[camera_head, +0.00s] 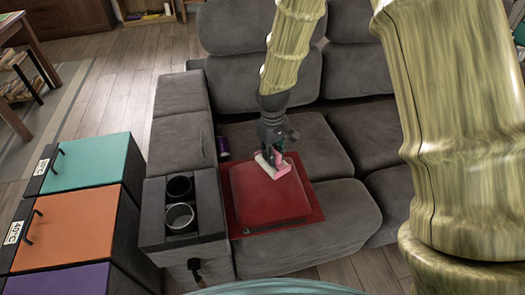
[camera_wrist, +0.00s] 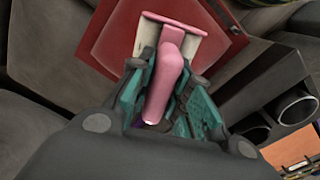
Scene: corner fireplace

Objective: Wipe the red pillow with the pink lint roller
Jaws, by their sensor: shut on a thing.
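The red pillow (camera_head: 265,198) lies flat on the grey sofa seat, next to the console with the cup holders. It also shows in the wrist view (camera_wrist: 95,28). My gripper (camera_head: 275,150) is over the pillow's far part and is shut on the pink lint roller (camera_head: 281,167). In the wrist view the pink handle (camera_wrist: 166,80) sits between the teal fingers of my gripper (camera_wrist: 160,88), with the white roller head beyond them over the pillow. The roller head looks to be at the pillow's surface, but I cannot tell if it touches.
The grey console (camera_head: 185,205) with two cup holders stands left of the pillow. A purple object (camera_head: 223,146) lies by the sofa arm. Teal (camera_head: 90,160), orange (camera_head: 65,225) and purple cabinets stand at the left. The sofa backrest (camera_head: 235,85) rises behind.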

